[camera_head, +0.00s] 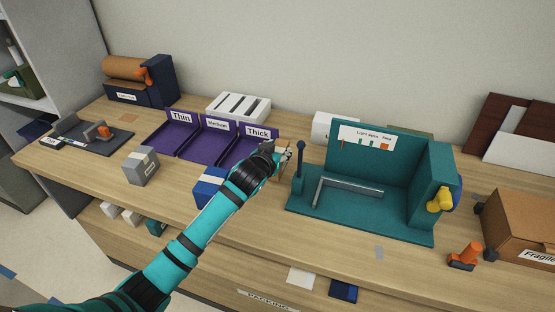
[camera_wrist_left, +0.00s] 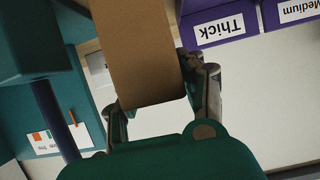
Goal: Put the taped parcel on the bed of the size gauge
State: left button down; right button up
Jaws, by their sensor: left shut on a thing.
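My left gripper (camera_head: 284,150) is shut on a brown parcel (camera_wrist_left: 140,50) and holds it between its two fingers, as the left wrist view shows. In the head view the parcel is mostly hidden behind my gripper and wrist. No tape shows on the visible faces. The teal size gauge (camera_head: 375,150) stands just to the right of my gripper. Its flat bed (camera_head: 345,203) carries a grey L-shaped metal stop (camera_head: 350,183) and otherwise looks empty. The gauge's upright wall shows in the left wrist view (camera_wrist_left: 35,45). My right gripper is not in view.
A dark post (camera_head: 299,160) stands at the gauge's left edge, close to my gripper. Purple trays (camera_head: 215,150) lie to the left. A grey box with a pale strip (camera_head: 141,168) and a blue box (camera_head: 208,188) stand before them. A yellow knob (camera_head: 440,200) sticks out at right.

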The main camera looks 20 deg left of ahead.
pick_arm(q)
notch_tip(320, 180, up, 7)
jog(key=shift+r, duration=0.1)
jog(key=s+f, duration=0.1)
jog(key=s, duration=2.2)
jog(key=shift+s+d+f, duration=0.2)
jog(key=shift+d+f, duration=0.1)
jog(key=shift+d, duration=0.15)
